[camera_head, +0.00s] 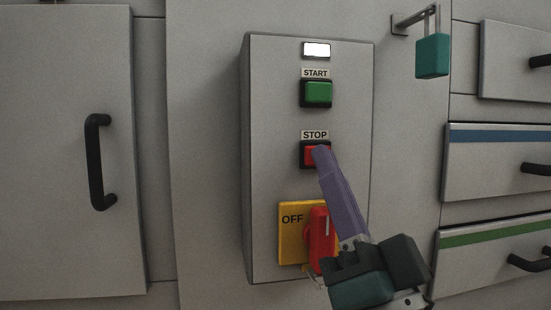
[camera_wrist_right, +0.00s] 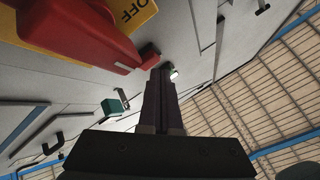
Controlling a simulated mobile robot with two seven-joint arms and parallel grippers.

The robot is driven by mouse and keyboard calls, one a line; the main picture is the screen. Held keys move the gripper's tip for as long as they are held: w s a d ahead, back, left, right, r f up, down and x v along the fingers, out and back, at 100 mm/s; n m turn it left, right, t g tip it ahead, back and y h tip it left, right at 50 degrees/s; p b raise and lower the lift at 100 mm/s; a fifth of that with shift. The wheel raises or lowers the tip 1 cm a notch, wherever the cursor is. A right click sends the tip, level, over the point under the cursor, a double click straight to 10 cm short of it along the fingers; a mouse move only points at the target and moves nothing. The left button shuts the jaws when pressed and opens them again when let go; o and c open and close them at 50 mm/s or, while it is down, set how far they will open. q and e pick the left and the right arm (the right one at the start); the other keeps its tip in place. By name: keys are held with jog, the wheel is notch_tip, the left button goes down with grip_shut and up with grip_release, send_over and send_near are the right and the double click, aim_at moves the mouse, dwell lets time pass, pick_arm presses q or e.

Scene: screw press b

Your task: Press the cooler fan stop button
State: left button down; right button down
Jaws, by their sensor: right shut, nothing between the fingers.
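The red stop button (camera_head: 310,155) sits in a black frame under the STOP label (camera_head: 315,135) on a grey control box (camera_head: 270,120). My right gripper (camera_head: 321,150) is shut and empty, its long purple fingers reaching up from the lower right. The fingertips cover the right part of the red button; I cannot tell whether they touch it or press it in. In the right wrist view the closed fingertips (camera_wrist_right: 160,72) lie close beside the small red button (camera_wrist_right: 149,57). My left gripper is not in view.
A green start button (camera_head: 318,93) and a lit white lamp (camera_head: 316,50) are above. A red rotary switch (camera_head: 320,238) on a yellow OFF plate (camera_head: 290,240) is below, close to my fingers. A teal padlock (camera_head: 432,56) hangs upper right. Drawers (camera_head: 490,170) stand at right, a handled door (camera_head: 60,150) at left.

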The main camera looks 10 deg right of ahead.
jog(key=shift+w, duration=0.15)
dwell(0.4)
jog(key=shift+w+b, duration=0.35)
dwell(0.6)
jog(key=shift+s, duration=0.1)
jog(key=shift+s+p, duration=0.6)
jog(key=shift+s, duration=0.15)
